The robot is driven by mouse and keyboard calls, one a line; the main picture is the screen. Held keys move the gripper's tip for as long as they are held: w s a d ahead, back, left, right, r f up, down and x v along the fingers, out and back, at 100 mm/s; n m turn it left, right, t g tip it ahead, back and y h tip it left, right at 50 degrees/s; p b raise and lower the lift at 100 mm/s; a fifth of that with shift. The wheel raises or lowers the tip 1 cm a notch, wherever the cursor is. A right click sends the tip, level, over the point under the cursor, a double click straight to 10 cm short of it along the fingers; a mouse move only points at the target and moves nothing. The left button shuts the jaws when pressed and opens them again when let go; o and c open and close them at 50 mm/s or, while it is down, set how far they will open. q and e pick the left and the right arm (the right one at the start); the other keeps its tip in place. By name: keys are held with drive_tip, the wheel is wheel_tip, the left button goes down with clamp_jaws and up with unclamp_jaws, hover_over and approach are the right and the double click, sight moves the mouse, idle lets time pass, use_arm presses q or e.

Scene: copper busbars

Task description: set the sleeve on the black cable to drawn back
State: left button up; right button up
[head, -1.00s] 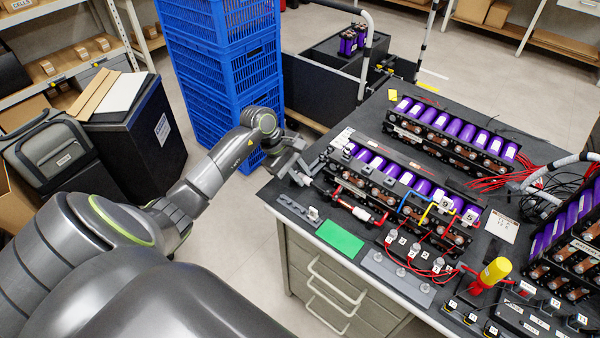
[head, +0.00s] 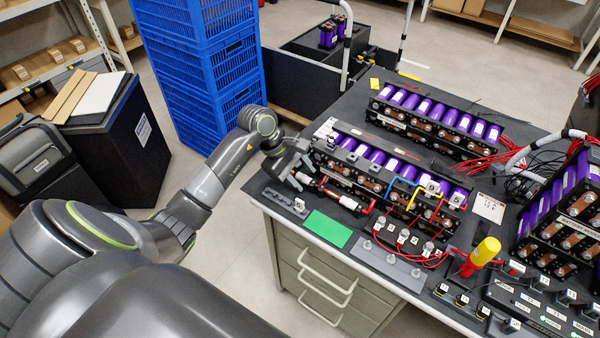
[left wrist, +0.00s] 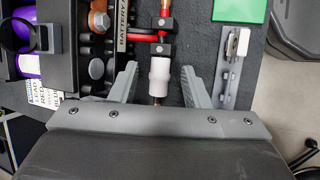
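A white sleeve (left wrist: 160,76) sits in the left wrist view, below a clamp with red and black parts (left wrist: 152,42). It also shows in the head view (head: 303,178), at the left end of a red and black assembly (head: 334,194). A short dark, coppery end (left wrist: 157,101) sticks out below the sleeve. I cannot clearly make out the black cable itself. My left gripper (left wrist: 157,84) is open, its fingers on either side of the sleeve with gaps to both. In the head view the left gripper (head: 292,172) is at the table's left end. My right gripper is not in view.
A battery module (head: 375,160) with purple cells stands close behind the sleeve. A grey holder (left wrist: 232,68) lies close to the right finger. A green mat (head: 328,229) lies near the front edge. Blue crates (head: 205,60) stand beyond the table's left end.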

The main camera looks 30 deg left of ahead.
use_arm(q)
drive_tip(key=shift+a, duration=0.1)
drive_tip(key=shift+a+r, duration=0.15)
drive_tip(key=shift+r, duration=0.1)
drive_tip(key=b+v, duration=0.1)
drive_tip(key=v, duration=1.5)
drive_tip(key=shift+s+r, duration=0.2)
drive_tip(key=shift+r, duration=0.2)
